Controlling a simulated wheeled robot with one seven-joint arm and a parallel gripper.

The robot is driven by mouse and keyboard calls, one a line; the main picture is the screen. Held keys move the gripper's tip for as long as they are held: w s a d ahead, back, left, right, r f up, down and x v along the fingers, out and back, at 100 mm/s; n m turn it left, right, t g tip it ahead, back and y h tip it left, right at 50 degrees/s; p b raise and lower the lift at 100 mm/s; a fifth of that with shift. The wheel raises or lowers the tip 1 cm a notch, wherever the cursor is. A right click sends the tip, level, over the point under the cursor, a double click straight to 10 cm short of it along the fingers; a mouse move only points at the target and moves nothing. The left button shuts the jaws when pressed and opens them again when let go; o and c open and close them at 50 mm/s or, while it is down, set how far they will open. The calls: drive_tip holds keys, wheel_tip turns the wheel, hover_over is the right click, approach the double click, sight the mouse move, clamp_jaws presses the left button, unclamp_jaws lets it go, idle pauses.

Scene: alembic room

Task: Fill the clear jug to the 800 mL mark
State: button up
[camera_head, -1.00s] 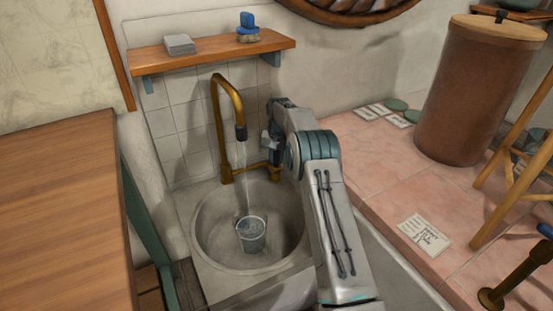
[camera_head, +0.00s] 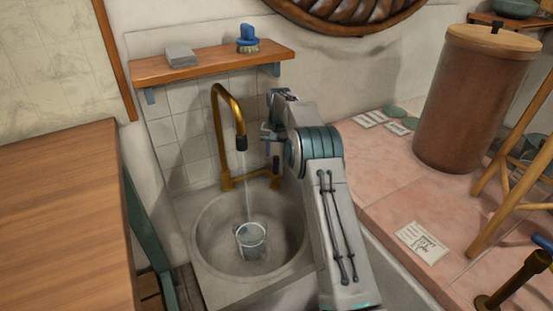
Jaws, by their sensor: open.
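The clear jug (camera_head: 250,242) stands upright in the round grey sink basin (camera_head: 214,262), under the brass tap (camera_head: 218,120). A thin stream of water (camera_head: 246,185) runs from the dark spout end down into the jug. The jug's marks and exact water level are too small to read. My gripper (camera_head: 268,134) is open beside the tap, right of the spout and above the dark tap handle (camera_head: 276,165). My arm hides part of it, and I see nothing held in it.
A wooden shelf (camera_head: 215,62) above the sink holds a grey block (camera_head: 181,56) and a blue brush (camera_head: 248,38). A wooden counter (camera_head: 60,220) is at left. A pink tiled counter (camera_head: 400,180) with a brown canister (camera_head: 470,100) is at right.

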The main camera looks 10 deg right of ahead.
wheel_tip(320, 180, up, 7)
drive_tip(key=p, duration=0.1)
drive_tip(key=shift+s+d, duration=0.15)
drive_tip(key=shift+s, duration=0.15)
